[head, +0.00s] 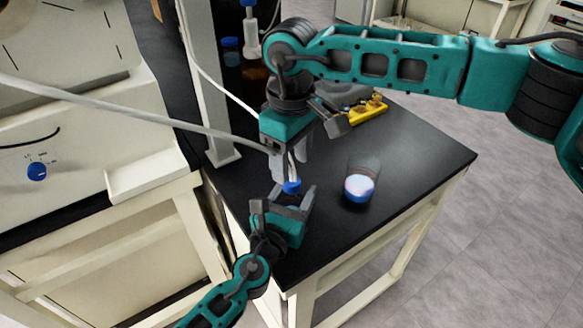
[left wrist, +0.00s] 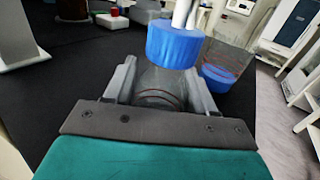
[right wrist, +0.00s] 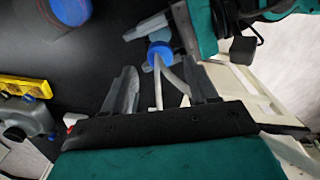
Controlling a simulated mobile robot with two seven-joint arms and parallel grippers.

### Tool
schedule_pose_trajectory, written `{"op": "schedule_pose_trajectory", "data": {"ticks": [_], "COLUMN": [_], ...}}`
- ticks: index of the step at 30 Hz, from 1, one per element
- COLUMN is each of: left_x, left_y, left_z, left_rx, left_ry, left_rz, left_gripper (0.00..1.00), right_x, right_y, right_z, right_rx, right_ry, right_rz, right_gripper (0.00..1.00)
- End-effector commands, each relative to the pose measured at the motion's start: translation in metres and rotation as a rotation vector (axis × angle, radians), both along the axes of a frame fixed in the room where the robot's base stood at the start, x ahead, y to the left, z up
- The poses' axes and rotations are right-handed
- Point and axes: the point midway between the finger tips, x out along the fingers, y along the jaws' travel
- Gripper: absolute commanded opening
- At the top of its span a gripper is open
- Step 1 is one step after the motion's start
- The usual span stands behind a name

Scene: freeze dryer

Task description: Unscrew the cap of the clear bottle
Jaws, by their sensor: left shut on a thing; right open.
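The clear bottle (left wrist: 158,88) is held upright between the fingers of my left gripper (head: 289,204), at the front of the black bench. Its blue cap (head: 291,187) is on top and also shows large in the left wrist view (left wrist: 174,46). My right gripper (head: 285,168) points down from above, its fingertips close over the cap. In the right wrist view its fingers (right wrist: 160,85) are spread apart, with the blue cap (right wrist: 160,53) beyond them. Whether the fingertips touch the cap I cannot tell. The left gripper hides most of the bottle in the head view.
A pale post (head: 213,110) and a brown bottle (head: 255,82) stand at the back left. The bench's right side is mostly clear.

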Motion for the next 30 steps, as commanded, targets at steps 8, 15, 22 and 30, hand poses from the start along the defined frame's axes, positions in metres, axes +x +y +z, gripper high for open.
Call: {"op": "schedule_pose_trajectory", "data": {"ticks": [8,15,22,30], "left_x": [0.0,0.0,0.0,0.0], "left_y": [0.0,0.0,0.0,0.0], "left_z": [0.0,0.0,0.0,0.0], "left_rx": [0.0,0.0,0.0,0.0], "left_ry": [0.0,0.0,0.0,0.0], "left_rz": [0.0,0.0,0.0,0.0], "left_gripper": [0.0,0.0,0.0,0.0], "right_x": [0.0,-0.001,-0.001,0.0], "right_y": [0.0,0.001,0.001,0.001], "right_z": [0.003,0.007,0.012,0.017], "right_rx": [0.0,0.001,0.001,0.001], "right_ry": [0.001,0.002,0.002,0.001], "right_rz": [-0.167,-0.592,-1.025,-1.534], "right_gripper": [0.57,0.57,0.57,0.57]}}
